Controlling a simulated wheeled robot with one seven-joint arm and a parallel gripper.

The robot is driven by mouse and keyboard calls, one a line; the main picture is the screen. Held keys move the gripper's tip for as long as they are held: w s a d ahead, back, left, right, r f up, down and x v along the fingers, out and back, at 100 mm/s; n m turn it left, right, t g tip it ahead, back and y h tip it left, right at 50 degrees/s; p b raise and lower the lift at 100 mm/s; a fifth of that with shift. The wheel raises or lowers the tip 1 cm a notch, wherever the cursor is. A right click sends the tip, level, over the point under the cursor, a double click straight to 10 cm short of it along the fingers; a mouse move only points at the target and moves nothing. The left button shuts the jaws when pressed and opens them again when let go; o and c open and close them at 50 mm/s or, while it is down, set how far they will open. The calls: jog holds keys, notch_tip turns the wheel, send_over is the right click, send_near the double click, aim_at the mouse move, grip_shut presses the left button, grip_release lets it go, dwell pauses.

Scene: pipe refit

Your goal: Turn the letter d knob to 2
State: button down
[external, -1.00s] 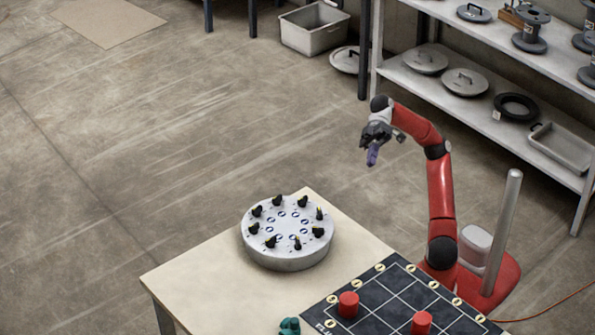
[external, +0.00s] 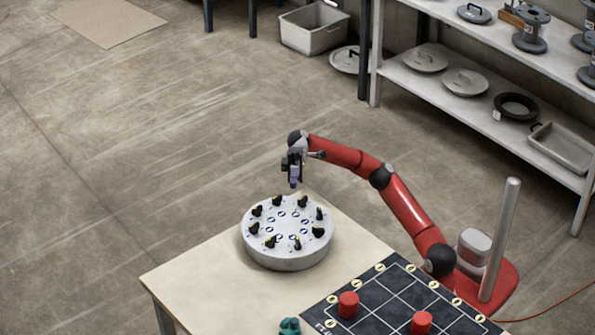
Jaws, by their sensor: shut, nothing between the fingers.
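A round grey dial box (external: 287,257) stands on the table. Several black knobs with yellow marks ring its top, among them one at the back right (external: 303,201) and one at the back (external: 277,200). Small blue-and-white round labels (external: 283,214) sit inside the ring. The letters and numbers are too small to read, so I cannot tell which knob is d. My gripper (external: 294,185) is shut and empty. It points down above the back edge of the box, apart from the knobs.
The pale table (external: 205,278) has free room left of the box. A black grid board (external: 385,290) with two red cylinders (external: 348,305) lies at the front right. A teal object (external: 290,326) is at the front edge. A metal shelf (external: 480,110) stands behind at right.

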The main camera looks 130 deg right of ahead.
aim_at(303, 201)
jog(key=a, duration=0.2)
jog(key=w+a, duration=0.1)
jog(key=a, duration=0.1)
jog(key=shift+w, duration=0.15)
jog(key=shift+a, duration=0.75)
jog(key=shift+f+t+h+b, duration=0.1)
jog(key=shift+t+h+b, duration=0.25)
jog(key=shift+b, duration=0.6)
jog(key=shift+s+a+m+t+h+b, duration=0.2)
jog(key=shift+m+t+h+b, duration=0.35)
jog(key=shift+b, duration=0.4)
jog(key=shift+s+a+m+t+h+b, duration=0.15)
jog(key=shift+m+t+h+b, duration=0.15)
jog(key=shift+m+h+b, duration=0.55)
jog(key=shift+b, duration=0.35)
